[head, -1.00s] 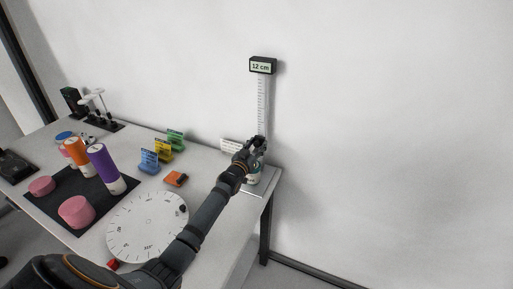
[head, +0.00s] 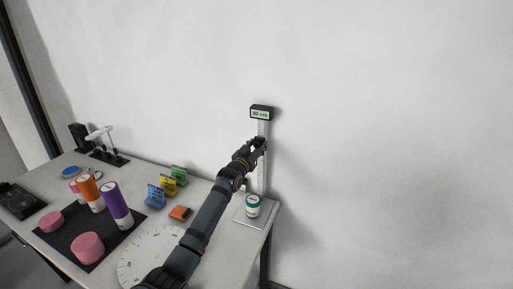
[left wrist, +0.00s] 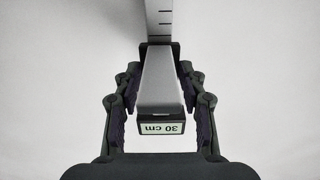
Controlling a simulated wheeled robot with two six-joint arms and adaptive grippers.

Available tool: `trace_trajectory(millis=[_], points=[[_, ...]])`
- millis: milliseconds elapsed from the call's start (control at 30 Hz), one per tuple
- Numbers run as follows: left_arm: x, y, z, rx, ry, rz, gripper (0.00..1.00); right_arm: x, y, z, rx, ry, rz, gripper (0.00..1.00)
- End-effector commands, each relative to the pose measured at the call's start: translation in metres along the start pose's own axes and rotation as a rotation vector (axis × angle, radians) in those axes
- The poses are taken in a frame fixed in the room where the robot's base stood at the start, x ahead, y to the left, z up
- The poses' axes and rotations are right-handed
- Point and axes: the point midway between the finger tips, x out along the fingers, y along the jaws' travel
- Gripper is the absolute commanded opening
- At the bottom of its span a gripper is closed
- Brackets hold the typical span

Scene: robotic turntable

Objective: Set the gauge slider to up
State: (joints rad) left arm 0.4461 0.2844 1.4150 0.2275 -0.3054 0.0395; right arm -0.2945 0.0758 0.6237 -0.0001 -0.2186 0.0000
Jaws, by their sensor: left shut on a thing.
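The gauge is a vertical ruled column (head: 262,182) at the table's right end, with a black-framed display (head: 262,113) on top. My left gripper (head: 260,144) is at the upper part of the column, not far below the display. In the left wrist view, my left gripper (left wrist: 158,88) is shut on the grey gauge slider (left wrist: 160,80), with a finger on each side. The display (left wrist: 160,128) reads 30 cm there, upside down; the ruled scale (left wrist: 159,20) shows beyond the slider. In the head view the gripper hides the slider. My right gripper is not in view.
A teal-and-white jar (head: 253,206) stands on the gauge's base plate (head: 242,216). A white dial disc (head: 140,262) lies on the table, partly behind my left arm. Coloured clips, cylinders and pink discs stand to the left. The wall behind the gauge is bare.

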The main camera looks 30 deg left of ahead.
Motion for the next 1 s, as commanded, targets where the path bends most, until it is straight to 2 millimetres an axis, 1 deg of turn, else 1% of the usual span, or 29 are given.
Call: trace_trajectory(millis=[33,233,267,300,500,567,667,767,1000], points=[[0.001,0.000,-0.009,0.002,0.017,0.001,0.00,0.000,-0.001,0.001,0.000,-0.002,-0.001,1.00],[0.001,0.000,-0.011,0.002,0.022,0.001,0.00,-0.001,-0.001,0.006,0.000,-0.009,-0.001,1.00],[0.001,0.000,-0.012,0.002,0.023,0.001,0.45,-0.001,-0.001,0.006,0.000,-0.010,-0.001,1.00],[0.001,0.000,-0.011,0.002,0.022,0.001,0.48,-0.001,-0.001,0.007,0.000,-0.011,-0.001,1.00],[0.001,0.000,-0.008,0.002,0.015,0.001,0.48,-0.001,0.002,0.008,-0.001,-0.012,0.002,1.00],[0.000,0.000,-0.007,0.002,0.014,0.001,0.48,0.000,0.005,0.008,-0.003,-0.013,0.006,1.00],[-0.006,0.000,-0.005,0.004,0.012,0.001,0.48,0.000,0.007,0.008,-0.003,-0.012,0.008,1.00],[-0.021,0.000,-0.004,0.005,0.012,0.001,0.48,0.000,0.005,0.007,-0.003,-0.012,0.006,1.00],[-0.080,-0.001,-0.004,0.008,0.012,0.001,0.48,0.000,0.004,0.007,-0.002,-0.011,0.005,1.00]])
